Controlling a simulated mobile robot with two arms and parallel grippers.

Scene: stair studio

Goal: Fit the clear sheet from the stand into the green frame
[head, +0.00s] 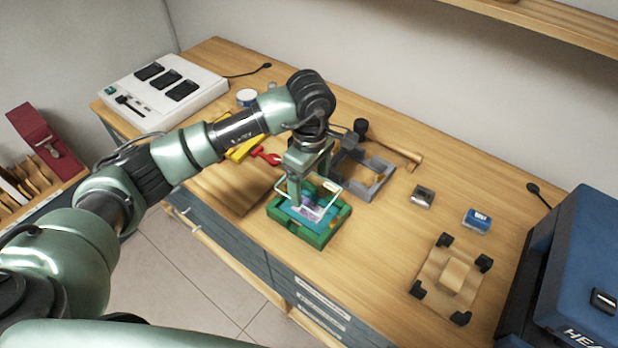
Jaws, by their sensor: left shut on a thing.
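The green frame (337,224) lies on the wooden workbench, with a teal and purple inside showing. My left gripper (305,196) is above it, pointing down, and is shut on the clear sheet (327,204). The sheet shows as a thin pale outline, over the frame and partly across its far edge. I cannot tell whether the sheet touches the frame. The gripper hides part of both. A grey slotted fixture (379,186), possibly the stand, is just behind and to the right of the frame. My right gripper is out of view.
A wooden block with black corner pieces (432,278) lies to the right, with a small blue box (477,220) and a grey metal piece (423,196) behind it. A hammer (390,142) lies at the back. A blue case (570,260) stands far right. Bench between frame and block is clear.

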